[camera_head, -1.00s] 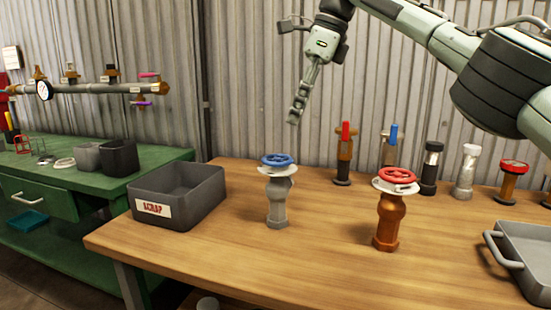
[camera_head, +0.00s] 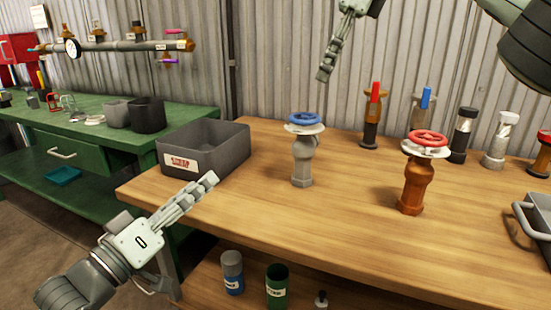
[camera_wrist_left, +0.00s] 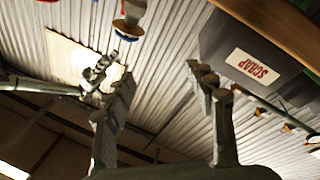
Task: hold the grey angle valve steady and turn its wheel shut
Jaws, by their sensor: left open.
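The grey angle valve (camera_head: 303,160) stands upright on the wooden bench in the head view, with a blue wheel (camera_head: 304,119) and a white plate under the wheel. My left gripper (camera_head: 208,184) is in front of the bench, left of and nearer than the valve, apart from it. Its two fingers (camera_wrist_left: 160,85) are spread with nothing between them in the left wrist view. My right gripper (camera_head: 325,74) hangs above and behind the grey valve, apart from it; its fingers overlap, so its opening is unclear.
An orange-brown valve (camera_head: 415,185) with a red wheel stands right of the grey one. A grey scrap bin (camera_head: 230,155) is to the left. Several fittings, such as a black one (camera_head: 463,134), line the back. A grey tray (camera_head: 541,215) sits at right. The bench front is clear.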

